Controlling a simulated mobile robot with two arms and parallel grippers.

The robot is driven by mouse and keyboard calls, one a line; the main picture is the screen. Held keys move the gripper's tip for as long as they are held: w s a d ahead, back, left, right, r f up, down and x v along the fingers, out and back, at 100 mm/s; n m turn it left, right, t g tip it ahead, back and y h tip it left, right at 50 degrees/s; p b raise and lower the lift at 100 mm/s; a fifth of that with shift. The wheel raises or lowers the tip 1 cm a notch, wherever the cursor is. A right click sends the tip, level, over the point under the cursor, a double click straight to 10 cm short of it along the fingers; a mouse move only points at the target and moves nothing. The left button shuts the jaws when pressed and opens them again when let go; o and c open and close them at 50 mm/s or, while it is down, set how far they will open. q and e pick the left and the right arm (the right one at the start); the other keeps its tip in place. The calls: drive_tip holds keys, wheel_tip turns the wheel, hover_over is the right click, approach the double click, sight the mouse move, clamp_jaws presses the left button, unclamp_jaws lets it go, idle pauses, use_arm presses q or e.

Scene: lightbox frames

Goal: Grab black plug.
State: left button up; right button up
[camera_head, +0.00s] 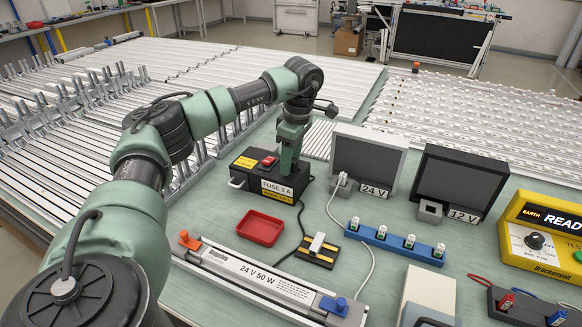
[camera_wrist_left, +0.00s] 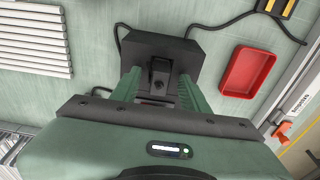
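My left gripper (camera_head: 288,170) points down over the black box (camera_head: 262,192) labelled FUSE 3 A, at the table's middle. In the left wrist view its green fingers (camera_wrist_left: 159,92) stand apart over the same black box (camera_wrist_left: 190,46). A small dark part that looks like the black plug (camera_wrist_left: 160,72) shows between them, with gaps at both sides; I cannot tell how deep the fingers reach around it. In the head view the gripper hides this part. My right gripper is not in view.
A red tray (camera_head: 260,228) lies in front of the box. A black cable runs to a small black-and-yellow block (camera_head: 317,252). A long 24 V 50 W lightbox frame (camera_head: 262,283) lies at the front. Two dark panels (camera_head: 368,160) stand to the right, behind a blue strip (camera_head: 396,241).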

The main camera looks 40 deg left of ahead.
use_arm(q)
clamp_jaws()
drive_tip(key=shift+r, duration=0.1)
